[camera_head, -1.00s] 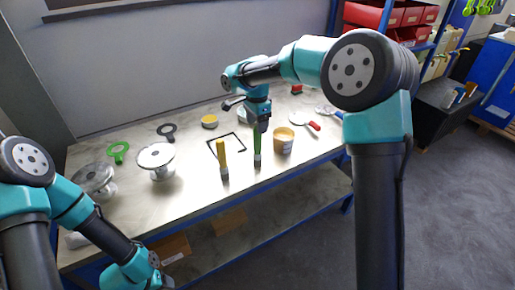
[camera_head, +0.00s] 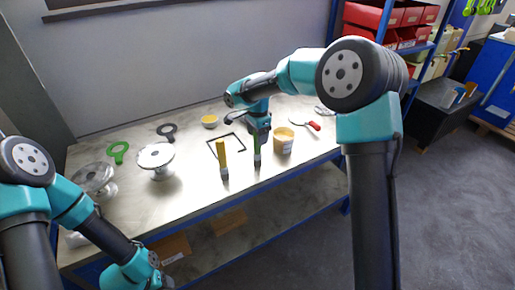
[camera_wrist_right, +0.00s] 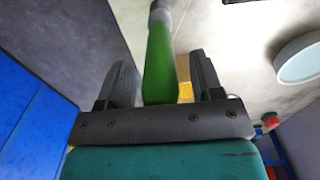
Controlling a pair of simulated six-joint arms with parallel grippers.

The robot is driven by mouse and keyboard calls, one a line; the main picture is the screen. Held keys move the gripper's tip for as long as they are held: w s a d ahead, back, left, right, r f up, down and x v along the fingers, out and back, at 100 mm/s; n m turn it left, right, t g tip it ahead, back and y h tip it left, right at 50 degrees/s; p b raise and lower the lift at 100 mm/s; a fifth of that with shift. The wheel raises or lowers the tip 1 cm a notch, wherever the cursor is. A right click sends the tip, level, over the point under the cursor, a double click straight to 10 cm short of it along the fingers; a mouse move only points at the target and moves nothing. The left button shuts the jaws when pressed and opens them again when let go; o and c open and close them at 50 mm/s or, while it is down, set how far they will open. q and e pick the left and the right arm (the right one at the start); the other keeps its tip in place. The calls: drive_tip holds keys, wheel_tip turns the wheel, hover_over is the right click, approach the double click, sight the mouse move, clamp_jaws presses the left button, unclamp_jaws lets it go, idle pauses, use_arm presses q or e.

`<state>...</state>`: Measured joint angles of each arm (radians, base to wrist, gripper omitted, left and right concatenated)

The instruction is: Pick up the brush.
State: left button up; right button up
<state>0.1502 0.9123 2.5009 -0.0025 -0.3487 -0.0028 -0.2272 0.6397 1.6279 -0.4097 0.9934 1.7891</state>
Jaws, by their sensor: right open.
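A green-handled brush (camera_head: 257,158) stands upright near the table's front edge, its grey end down. In the right wrist view its green handle (camera_wrist_right: 159,62) lies between the two dark fingers. My right gripper (camera_head: 258,138) is open and around the upper part of the handle; it also shows in the wrist view (camera_wrist_right: 162,78). Gaps show on both sides of the handle there. A similar yellow-handled tool (camera_head: 221,155) stands upright just to the left. My left arm is at the lower left; its gripper is out of view.
A black square frame (camera_head: 228,143) lies behind. A red-handled tool (camera_head: 313,126) lies at the right.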

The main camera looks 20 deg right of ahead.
drive_tip(key=c, duration=1)
drive_tip(key=shift+r, duration=0.15)
drive_tip(key=shift+r, duration=1.3)
drive_tip(key=s+a+r, duration=0.1)
drive_tip(key=s+a, duration=0.1)
drive_tip(key=s, duration=0.5)
drive_tip(key=s+a+r, duration=0.1)
drive_tip(key=s+a, duration=0.1)
drive_tip(key=s, duration=0.6)
drive_tip(key=shift+s+a, duration=0.2)
drive_tip(key=shift+r, duration=0.1)
